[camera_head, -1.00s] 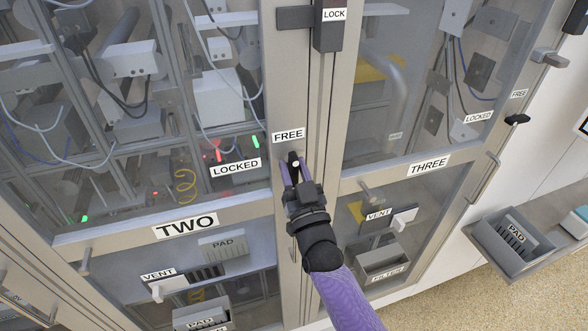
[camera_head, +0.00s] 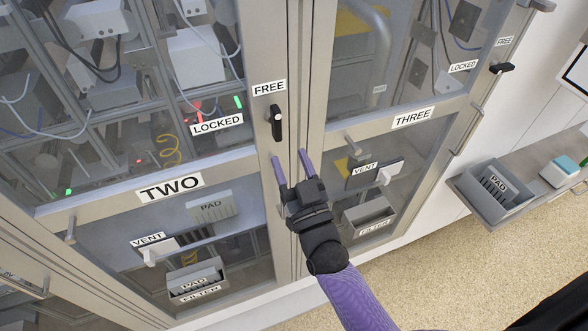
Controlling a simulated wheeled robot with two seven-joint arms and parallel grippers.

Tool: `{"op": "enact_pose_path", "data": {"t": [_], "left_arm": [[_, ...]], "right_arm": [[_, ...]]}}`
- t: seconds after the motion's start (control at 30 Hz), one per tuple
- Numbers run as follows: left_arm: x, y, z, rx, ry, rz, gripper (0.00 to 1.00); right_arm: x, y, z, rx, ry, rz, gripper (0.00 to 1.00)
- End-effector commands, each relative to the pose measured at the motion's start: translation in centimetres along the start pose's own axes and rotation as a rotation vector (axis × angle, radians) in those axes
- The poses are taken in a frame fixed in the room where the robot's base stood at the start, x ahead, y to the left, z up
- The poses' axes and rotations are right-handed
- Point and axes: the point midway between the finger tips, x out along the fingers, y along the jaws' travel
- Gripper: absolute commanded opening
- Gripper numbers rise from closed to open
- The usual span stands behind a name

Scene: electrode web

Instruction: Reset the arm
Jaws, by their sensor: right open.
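My right gripper (camera_head: 291,167) is open, its two purple fingers apart and empty, in front of the frame between cabinets two and three. It is just below a black latch handle (camera_head: 277,124) and does not touch it. The handle stands upright, under the label FREE (camera_head: 269,88); the label LOCKED (camera_head: 217,124) is to its left. My purple right arm (camera_head: 355,295) comes in from the bottom. My left gripper is not in view.
The door panel marked TWO (camera_head: 170,188) is at left and the one marked THREE (camera_head: 413,117) at right. A grey pad bin (camera_head: 480,203) stands out on a shelf at right. A second black latch (camera_head: 502,68) is at upper right. Speckled floor (camera_head: 425,265) is open at lower right.

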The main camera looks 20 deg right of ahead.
Motion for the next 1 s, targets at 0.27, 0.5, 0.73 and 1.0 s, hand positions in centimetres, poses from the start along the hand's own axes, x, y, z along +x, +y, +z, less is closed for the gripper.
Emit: {"op": "enact_pose_path", "data": {"t": [0.27, 0.5, 0.73, 1.0], "left_arm": [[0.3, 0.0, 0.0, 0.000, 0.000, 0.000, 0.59], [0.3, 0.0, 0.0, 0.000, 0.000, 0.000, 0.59], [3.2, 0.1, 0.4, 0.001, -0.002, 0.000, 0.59], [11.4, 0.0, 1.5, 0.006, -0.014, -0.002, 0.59]], "right_arm": [[-1.9, 0.0, 0.0, 0.001, 0.000, 0.000, 0.57], [-1.9, 0.0, 0.0, 0.000, 0.000, 0.000, 0.57], [-5.1, -0.4, 7.6, -0.007, -0.183, -0.031, 0.57], [-23.5, -0.4, 30.5, -0.047, -0.911, -0.127, 0.57]]}}
